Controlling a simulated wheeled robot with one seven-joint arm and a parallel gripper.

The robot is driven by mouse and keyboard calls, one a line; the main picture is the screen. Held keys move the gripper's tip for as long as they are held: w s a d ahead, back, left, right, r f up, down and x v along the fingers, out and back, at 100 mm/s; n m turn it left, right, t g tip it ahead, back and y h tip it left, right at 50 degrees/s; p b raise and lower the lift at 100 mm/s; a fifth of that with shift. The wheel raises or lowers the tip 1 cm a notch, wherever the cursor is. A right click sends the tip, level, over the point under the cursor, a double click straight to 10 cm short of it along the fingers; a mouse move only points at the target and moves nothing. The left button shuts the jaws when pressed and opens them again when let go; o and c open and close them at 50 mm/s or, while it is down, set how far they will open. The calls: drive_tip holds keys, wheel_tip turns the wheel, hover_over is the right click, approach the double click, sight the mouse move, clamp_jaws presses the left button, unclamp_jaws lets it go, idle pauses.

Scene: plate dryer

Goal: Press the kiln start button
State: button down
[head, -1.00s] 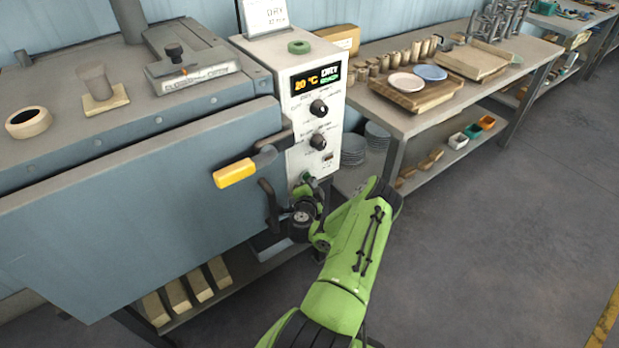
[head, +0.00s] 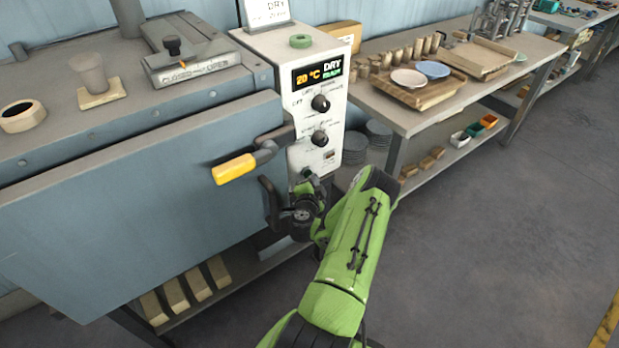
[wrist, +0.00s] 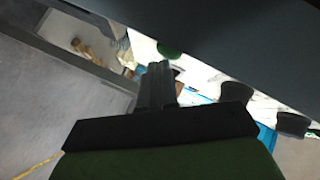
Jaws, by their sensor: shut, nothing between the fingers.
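The kiln's white control panel (head: 298,160) has a lit display (head: 318,76) reading 20 °C, DRY and READY. A green round button sits low on the panel; in the wrist view the green button (wrist: 168,49) shows just beyond my fingertips. In the head view its place is mostly hidden by my gripper (head: 308,180). My gripper also shows in the wrist view (wrist: 160,68), with the two fingers together and empty, pointing at the panel close to the button. I cannot tell whether the tips touch it.
The blue kiln door (head: 150,210) with its yellow handle (head: 234,169) stands close left of my gripper. Two black knobs (head: 320,103) are above it on the panel. A workbench (head: 410,122) with pottery stands to the right. The floor on the right is clear.

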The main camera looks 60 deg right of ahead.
drive_tip(key=shift+w+r, duration=0.15)
drive_tip(key=shift+w, duration=0.1)
drive_tip(key=s+b, duration=0.1)
drive_tip(key=b, duration=0.2)
drive_tip(key=s+a+b, duration=0.1)
drive_tip(key=s+b, duration=0.1)
drive_tip(key=b, duration=0.1)
drive_tip(key=s+a+b, duration=0.1)
drive_tip(key=b, duration=0.2)
drive_tip(key=shift+s+a+f, duration=0.15)
drive_tip(key=shift+s+f, duration=0.1)
drive_tip(key=shift+s, duration=0.1)
drive_tip(key=shift+r, duration=0.1)
idle(0.5)
